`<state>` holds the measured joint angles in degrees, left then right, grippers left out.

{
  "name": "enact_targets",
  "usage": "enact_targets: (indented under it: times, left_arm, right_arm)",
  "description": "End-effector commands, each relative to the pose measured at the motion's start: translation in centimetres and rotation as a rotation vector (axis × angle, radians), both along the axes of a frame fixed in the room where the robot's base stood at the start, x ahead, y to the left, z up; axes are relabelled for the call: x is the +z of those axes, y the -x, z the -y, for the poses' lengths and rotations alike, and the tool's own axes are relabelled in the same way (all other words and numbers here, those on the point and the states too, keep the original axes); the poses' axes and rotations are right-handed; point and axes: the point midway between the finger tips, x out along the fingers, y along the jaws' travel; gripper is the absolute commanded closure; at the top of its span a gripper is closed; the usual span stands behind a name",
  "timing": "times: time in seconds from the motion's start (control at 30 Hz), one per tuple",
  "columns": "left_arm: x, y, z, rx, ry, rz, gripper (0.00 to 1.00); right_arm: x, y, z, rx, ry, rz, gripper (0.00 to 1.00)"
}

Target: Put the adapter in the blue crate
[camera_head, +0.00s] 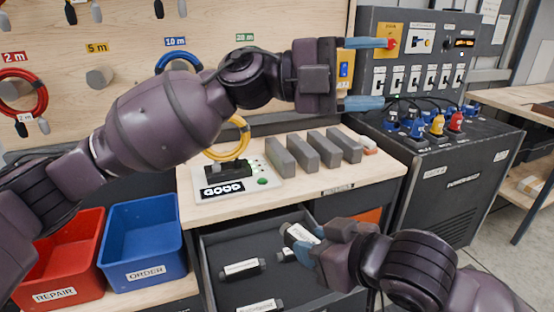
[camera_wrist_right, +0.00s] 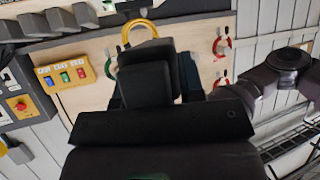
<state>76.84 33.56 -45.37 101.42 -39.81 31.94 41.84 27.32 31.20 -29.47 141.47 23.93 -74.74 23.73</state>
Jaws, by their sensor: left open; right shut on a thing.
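The blue crate (camera_head: 132,262), labelled ORDER, stands at the lower left in the head view and looks empty. My right gripper (camera_head: 314,243) is over the open drawer, shut on a pale labelled adapter (camera_head: 299,234). The adapter is tilted, and its label is too small to read. More dark labelled adapters (camera_head: 242,268) lie in the drawer below. My left gripper (camera_head: 370,74) is open and empty, high in front of the switch panel. In the right wrist view, dark gripper parts fill the middle and the held adapter cannot be made out.
A red crate (camera_head: 62,262), labelled REPAIR, stands left of the blue crate. The open drawer (camera_head: 217,290) is under a bench (camera_head: 378,178) carrying a GOOD tester (camera_head: 228,180) and several grey blocks (camera_head: 320,150). My left arm crosses above the crates and bench.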

Motion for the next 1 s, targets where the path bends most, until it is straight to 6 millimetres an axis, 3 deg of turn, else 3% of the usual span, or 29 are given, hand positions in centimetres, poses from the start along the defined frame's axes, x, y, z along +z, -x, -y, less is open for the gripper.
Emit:
enact_targets:
  times: [0.13,0.27,0.6,0.8,1.0]
  left_arm:
    - [-1.3,0.6,0.3,-0.072,-0.265,0.038,0.34]
    - [-3.7,0.2,-0.6,-0.085,-0.511,0.016,0.34]
    - [-12.2,-2.5,-6.7,0.052,-1.145,-0.240,0.34]
    - [-14.0,-3.1,-10.1,0.202,-1.420,-0.407,0.34]
    - [-14.4,-2.8,-11.5,0.288,-1.536,-0.525,0.34]
  right_arm:
    - [0.0,0.0,0.0,0.000,-0.001,0.001,0.90]
    - [0.0,0.0,0.0,0.000,-0.001,0.001,0.90]
    - [0.0,0.0,0.0,0.000,-0.001,0.001,0.90]
    - [0.0,0.0,0.0,0.000,-0.001,0.001,0.90]
    - [0.0,0.0,0.0,0.000,-0.001,0.001,0.90]
